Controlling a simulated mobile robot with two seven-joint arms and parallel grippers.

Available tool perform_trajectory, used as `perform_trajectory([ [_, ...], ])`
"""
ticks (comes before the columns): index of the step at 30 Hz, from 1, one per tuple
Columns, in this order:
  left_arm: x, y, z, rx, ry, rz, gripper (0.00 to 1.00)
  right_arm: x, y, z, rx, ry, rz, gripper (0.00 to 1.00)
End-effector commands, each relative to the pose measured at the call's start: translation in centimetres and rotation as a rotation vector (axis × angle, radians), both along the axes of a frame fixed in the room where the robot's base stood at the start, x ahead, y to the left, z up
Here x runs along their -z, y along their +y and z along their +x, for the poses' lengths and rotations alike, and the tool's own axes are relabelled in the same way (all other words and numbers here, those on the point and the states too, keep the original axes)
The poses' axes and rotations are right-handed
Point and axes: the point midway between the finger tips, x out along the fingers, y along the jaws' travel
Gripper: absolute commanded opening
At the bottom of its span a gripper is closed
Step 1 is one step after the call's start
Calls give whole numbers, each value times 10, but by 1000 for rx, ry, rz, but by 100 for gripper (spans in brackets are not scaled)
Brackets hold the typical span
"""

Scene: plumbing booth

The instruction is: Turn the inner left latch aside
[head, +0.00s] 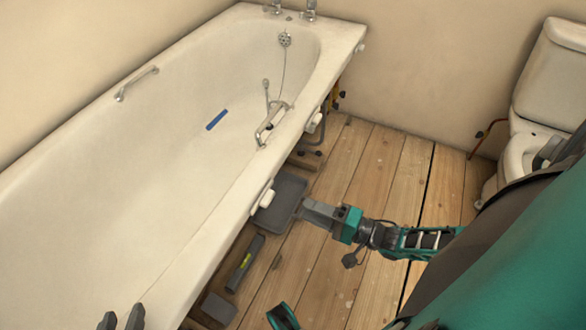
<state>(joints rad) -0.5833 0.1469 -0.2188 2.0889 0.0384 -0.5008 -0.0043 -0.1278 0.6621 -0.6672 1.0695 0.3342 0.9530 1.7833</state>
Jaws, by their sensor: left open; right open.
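Small white latches sit along the outer edge of the white bathtub (190,268). One latch (266,198) is at the middle of the edge, another (314,122) is further back, and a third (361,47) is at the far corner. The middle one appears to be the inner left latch, but I cannot be sure. My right gripper (304,208) is open, just right of the middle latch and pointing at it; contact cannot be told. My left gripper (121,318) is open over the near part of the tub, with only its fingertips in view.
A dark grey tray (283,196) and a grey level-like tool (245,264) lie on the plank floor (345,265) beside the tub. A blue strip (217,119) lies inside the tub. A toilet (535,120) stands at the right.

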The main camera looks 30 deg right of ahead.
Motion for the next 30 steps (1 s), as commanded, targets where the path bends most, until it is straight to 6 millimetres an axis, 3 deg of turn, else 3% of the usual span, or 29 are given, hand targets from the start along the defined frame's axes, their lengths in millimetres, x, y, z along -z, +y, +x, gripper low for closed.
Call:
perform_trajectory([
  [7, 3, 2, -3, 0, 8, 5, 43, 0, -13, -23, 0, 1, -1, 43],
  [30, 2, 2, -3, 0, 6, 3, 43, 0, -14, -24, 0, 0, 0, 43],
])
